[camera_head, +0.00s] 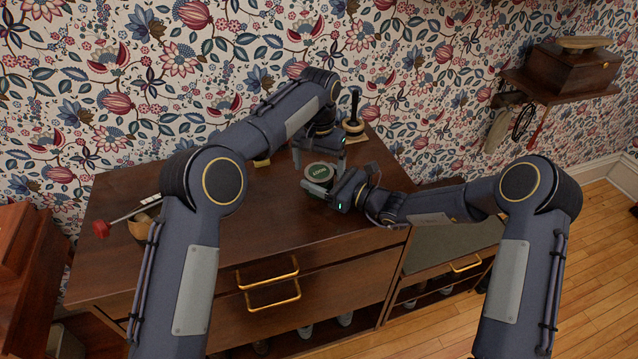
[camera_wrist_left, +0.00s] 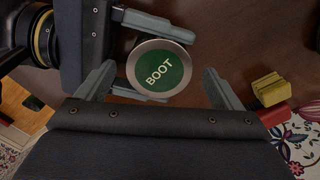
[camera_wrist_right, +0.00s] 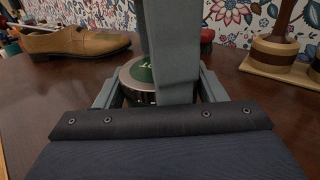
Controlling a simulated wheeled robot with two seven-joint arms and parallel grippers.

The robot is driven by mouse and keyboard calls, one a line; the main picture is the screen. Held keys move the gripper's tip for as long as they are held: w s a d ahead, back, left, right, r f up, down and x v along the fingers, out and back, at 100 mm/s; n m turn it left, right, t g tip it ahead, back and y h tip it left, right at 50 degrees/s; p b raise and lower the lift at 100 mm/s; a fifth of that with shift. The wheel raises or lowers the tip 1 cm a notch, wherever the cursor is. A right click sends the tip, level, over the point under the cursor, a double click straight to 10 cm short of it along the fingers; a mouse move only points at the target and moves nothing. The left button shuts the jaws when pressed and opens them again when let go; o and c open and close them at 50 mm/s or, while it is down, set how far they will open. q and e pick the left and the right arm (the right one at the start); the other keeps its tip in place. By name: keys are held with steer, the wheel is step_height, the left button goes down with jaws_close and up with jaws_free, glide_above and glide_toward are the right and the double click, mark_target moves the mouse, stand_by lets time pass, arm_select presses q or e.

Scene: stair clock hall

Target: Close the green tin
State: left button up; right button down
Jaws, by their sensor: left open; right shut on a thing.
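The green tin (camera_head: 315,173) stands on the dresser top, its round green lid marked BOOT with a silver rim. The lid also shows face-on in the left wrist view (camera_wrist_left: 160,68). It sits over the tin; I cannot tell whether it is fully pressed down. My right gripper (camera_head: 331,185) is shut on the tin from the right, with a finger on either side, as the right wrist view shows (camera_wrist_right: 155,88). My left gripper (camera_head: 318,156) points down over the lid, open, with gaps between its fingers and the rim. Its near finger hides part of the tin in the right wrist view.
The wooden dresser (camera_head: 130,265) has free top around the tin. A dark-handled stand (camera_head: 354,125) is behind it. Yellow blocks (camera_wrist_left: 270,88) lie near the wall. A brown shoe (camera_wrist_right: 75,43) shows in the right wrist view. A red-ended tool (camera_head: 101,229) lies far left.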

mark_target(319, 171)
arm_select(q)
step_height(319, 171, up, 4)
steer(key=shift+r, duration=0.1)
steer(key=shift+c, duration=1)
step_height(319, 171, up, 4)
steer(key=n, duration=0.3)
steer(key=shift+f, duration=0.25)
steer(key=shift+c, duration=0.3)
steer(key=shift+f, duration=0.15)
steer(key=shift+f, duration=3.9)
steer(key=shift+c, duration=0.2)
